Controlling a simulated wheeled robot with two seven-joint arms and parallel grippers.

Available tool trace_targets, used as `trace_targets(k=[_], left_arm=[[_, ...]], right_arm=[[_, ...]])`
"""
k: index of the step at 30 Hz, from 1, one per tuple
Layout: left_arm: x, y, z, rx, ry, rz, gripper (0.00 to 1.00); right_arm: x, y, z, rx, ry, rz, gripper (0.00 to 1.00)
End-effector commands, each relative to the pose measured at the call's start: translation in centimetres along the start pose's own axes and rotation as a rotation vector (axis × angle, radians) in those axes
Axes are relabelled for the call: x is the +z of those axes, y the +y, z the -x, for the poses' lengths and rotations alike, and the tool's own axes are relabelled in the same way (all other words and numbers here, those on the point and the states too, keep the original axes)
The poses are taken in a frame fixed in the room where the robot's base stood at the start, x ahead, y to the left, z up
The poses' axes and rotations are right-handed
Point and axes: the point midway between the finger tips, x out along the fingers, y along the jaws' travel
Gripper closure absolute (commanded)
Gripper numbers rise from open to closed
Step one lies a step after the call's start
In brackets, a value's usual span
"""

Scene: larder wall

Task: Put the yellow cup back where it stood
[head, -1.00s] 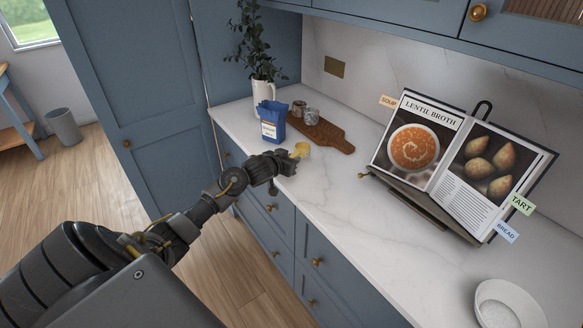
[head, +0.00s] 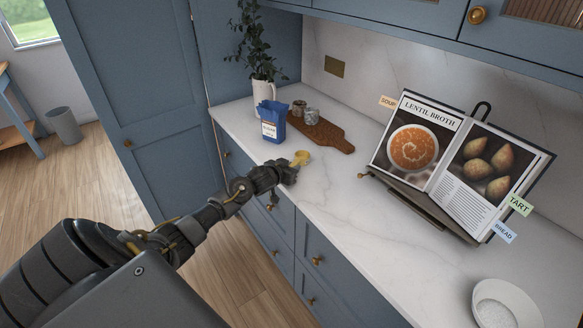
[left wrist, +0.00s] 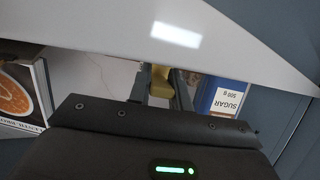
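The yellow cup (head: 300,158) is at the tip of my left gripper (head: 289,170) in the head view, over the front part of the white counter. In the left wrist view the yellow cup (left wrist: 160,76) shows between the two fingers of the left gripper (left wrist: 161,88), which is shut on it. The fingers and wrist hide part of the cup. I cannot tell whether its base touches the counter. My right gripper is not in view.
A blue sugar packet (head: 272,122), a white jug (head: 264,92) with a plant, a wooden board (head: 330,136) and small jars (head: 311,116) stand behind. An open cookbook (head: 450,165) on a stand and a white bowl (head: 508,300) are right. Counter (head: 350,215) between is clear.

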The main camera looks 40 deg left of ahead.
Motion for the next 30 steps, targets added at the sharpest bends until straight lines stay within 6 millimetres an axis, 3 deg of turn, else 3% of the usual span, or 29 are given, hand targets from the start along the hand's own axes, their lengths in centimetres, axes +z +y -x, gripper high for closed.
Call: trace_targets(k=[1, 5, 17, 30], left_arm=[[0.0, 0.0, 0.0, 0.0, -0.001, 0.0, 0.74], [0.0, 0.0, 0.0, 0.0, -0.001, 0.0, 0.59], [-0.2, 0.0, 0.7, 0.0, -0.002, -0.001, 0.59], [-0.2, 0.0, 9.0, 0.002, -0.001, -0.002, 0.59]], right_arm=[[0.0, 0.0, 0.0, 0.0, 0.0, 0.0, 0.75], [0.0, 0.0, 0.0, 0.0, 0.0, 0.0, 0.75], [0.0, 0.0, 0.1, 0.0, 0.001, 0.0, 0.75], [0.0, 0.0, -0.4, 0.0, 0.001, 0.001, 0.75]])
